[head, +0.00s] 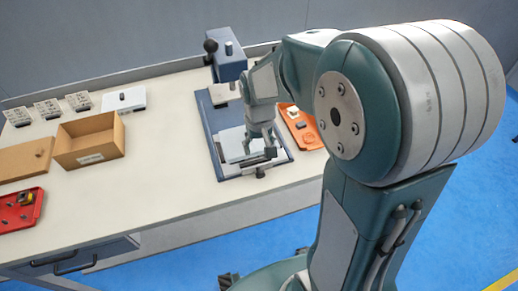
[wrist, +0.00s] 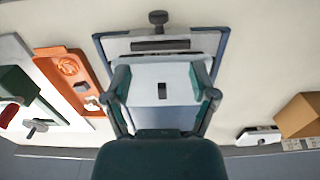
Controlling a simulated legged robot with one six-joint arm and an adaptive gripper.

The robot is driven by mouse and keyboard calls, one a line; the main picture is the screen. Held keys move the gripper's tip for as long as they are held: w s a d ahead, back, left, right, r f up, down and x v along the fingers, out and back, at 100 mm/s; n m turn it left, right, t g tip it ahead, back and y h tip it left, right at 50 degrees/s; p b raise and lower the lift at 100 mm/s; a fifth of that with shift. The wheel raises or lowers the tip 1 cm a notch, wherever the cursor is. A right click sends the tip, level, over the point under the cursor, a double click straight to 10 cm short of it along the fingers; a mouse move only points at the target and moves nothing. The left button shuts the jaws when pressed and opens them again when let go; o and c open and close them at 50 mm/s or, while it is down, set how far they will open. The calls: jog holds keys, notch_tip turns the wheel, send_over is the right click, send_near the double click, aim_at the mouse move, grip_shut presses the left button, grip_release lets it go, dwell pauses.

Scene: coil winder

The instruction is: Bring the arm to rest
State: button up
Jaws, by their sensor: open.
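My gripper (head: 260,145) is on the arm that reaches over the table in the head view. It points down above a light grey block (head: 235,146) on the dark blue base of the coil winder (head: 228,62). In the wrist view my gripper (wrist: 160,84) shows two fingers spread apart. The pale block (wrist: 160,70) with a small dark slot shows between and beyond them. Nothing is seen held. I cannot tell how far the fingertips are above the block.
An orange tray (head: 310,136) with small parts lies just right of the winder base. An open cardboard box (head: 88,140), a red tray (head: 18,212) and a white device (head: 124,100) stand to the left. The table between box and winder is clear.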

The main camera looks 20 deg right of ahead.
dwell(0.3)
jog(key=s+r+t, duration=0.5)
jog(key=s+r, duration=0.9)
jog(key=shift+s+r+t, duration=0.15)
jog(key=shift+s+t, duration=0.15)
jog(key=shift+s, duration=0.05)
